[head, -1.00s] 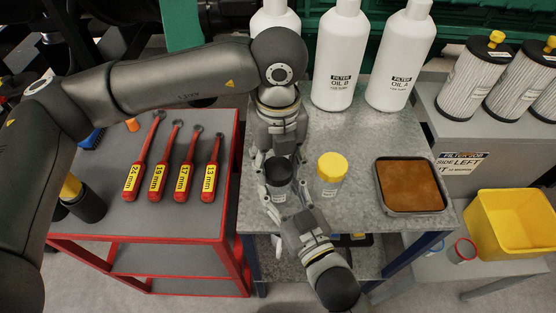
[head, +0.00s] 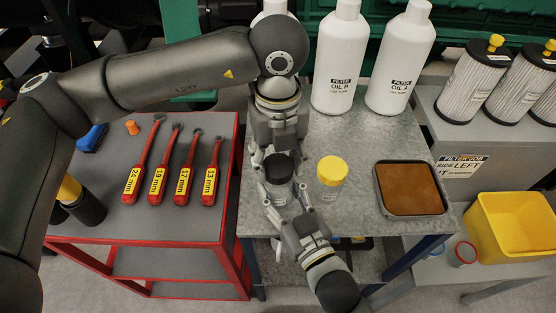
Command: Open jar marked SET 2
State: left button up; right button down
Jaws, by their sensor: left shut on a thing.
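A clear jar (head: 279,193) with a black lid (head: 279,167) stands at the left of the metal bench top. Its label is too small to read. My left gripper (head: 277,160) comes down from above and is shut on the black lid. My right gripper (head: 286,200) reaches in from below in the picture, with its fingers on either side of the jar's body. I cannot tell whether a gap lies between lid and jar. A second clear jar with a yellow lid (head: 332,170) stands just to the right, apart from both grippers.
White oil bottles (head: 338,65) stand behind on the metal bench (head: 350,220). A tray of brown material (head: 410,188) is at its right. The red tool cart (head: 130,225) with several wrenches (head: 146,165) is at left. A yellow bin (head: 512,230) stands at far right.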

aim_at(278, 164)
pick_arm(q)
jog(key=shift+r, duration=0.15)
jog(key=shift+r, duration=1.95)
pick_arm(e)
jog(key=c, duration=0.7)
grip_release()
jog(key=shift+o, duration=0.5)
jog(key=shift+s, duration=0.15)
